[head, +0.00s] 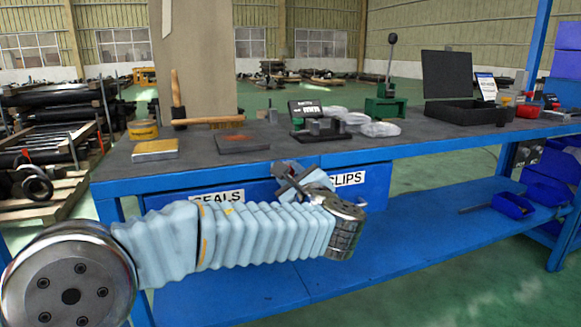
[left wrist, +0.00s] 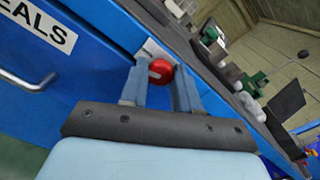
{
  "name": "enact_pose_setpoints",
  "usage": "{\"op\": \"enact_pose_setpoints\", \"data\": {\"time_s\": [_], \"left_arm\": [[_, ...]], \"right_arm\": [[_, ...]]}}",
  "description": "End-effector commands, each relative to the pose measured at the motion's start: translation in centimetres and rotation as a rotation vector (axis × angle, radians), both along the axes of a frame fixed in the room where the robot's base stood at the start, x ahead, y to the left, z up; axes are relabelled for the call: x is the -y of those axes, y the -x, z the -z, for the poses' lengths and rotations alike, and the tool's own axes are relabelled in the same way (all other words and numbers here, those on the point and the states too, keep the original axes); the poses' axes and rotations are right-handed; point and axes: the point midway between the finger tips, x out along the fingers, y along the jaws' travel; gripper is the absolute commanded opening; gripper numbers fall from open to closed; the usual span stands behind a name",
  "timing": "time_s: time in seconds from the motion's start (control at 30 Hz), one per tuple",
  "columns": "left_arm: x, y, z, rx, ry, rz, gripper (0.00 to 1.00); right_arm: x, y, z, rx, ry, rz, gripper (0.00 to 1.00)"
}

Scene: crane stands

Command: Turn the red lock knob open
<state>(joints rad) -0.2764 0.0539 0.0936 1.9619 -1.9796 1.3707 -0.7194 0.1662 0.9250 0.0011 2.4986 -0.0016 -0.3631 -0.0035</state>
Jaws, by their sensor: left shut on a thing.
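The red lock knob (left wrist: 160,71) shows in the left wrist view, on a pale plate (left wrist: 153,49) on the blue bench front (left wrist: 95,50). My left gripper (left wrist: 162,80) has one finger on each side of the knob and is shut on it. In the head view my left gripper (head: 290,182) is at the bench front between the SEALS (head: 217,197) and CLIPS (head: 346,179) labels. The knob is hidden there behind my gripper and wrist. My right gripper is in neither view.
The bench top (head: 330,147) above holds a hammer (head: 205,121), a yellow tin (head: 143,129), a small scale (head: 308,120), and an open black case (head: 450,105). A drawer handle (left wrist: 38,82) sticks out below the SEALS label. The lower blue shelf (head: 420,220) is mostly clear.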

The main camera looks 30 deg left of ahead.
Motion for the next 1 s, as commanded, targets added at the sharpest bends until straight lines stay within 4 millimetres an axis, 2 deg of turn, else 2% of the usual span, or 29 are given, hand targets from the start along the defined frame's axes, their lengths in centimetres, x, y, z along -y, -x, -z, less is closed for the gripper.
{"op": "enact_pose_setpoints", "data": {"time_s": [0.23, 0.83, 0.87, 1.0], "left_arm": [[0.10, -0.04, 0.17, -0.081, -0.062, 0.002, 0.00], [0.11, -0.04, 0.37, -0.109, -0.085, 0.003, 0.00], [0.10, -0.03, 0.38, -0.109, -0.085, 0.003, 0.35], [0.07, -0.02, 0.27, -0.107, -0.085, 0.002, 0.56]], "right_arm": [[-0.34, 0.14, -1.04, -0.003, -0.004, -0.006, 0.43], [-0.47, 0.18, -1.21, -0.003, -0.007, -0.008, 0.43], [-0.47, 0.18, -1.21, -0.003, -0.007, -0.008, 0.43], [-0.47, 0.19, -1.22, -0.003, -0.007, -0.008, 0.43]]}}
